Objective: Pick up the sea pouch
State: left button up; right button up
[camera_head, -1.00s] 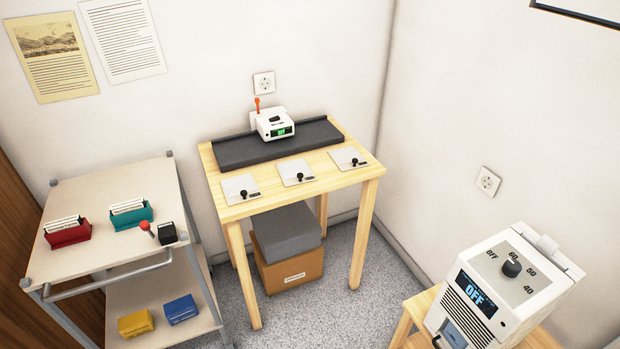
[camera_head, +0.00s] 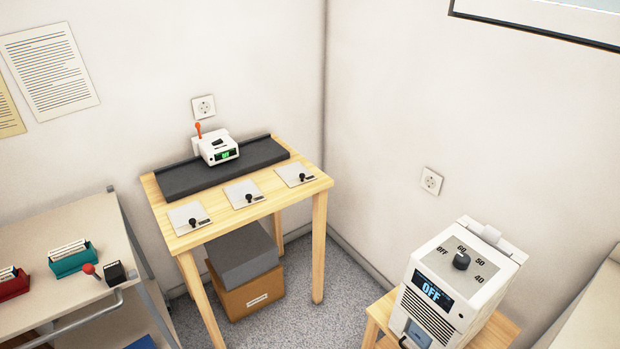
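I see nothing that I can clearly identify as the sea pouch. A teal holder (camera_head: 74,262) with white cards and a red holder (camera_head: 12,285) with white cards stand on the cart at the left. A blue item (camera_head: 141,342) shows only in part on the cart's lower shelf at the bottom edge. Neither of my grippers is in view.
A wooden table (camera_head: 316,188) bears a dark mat, a white device (camera_head: 216,148) and three metal plates with black knobs. A cardboard box (camera_head: 252,296) sits beneath. A white machine reading OFF (camera_head: 462,290) stands on a stool at the right. Grey floor (camera_head: 308,316) lies between.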

aim_at(240, 195)
jog(key=i+u, duration=0.2)
jog(key=i, duration=0.5)
jog(key=i+l+u, duration=0.2)
jog(key=i, duration=0.5)
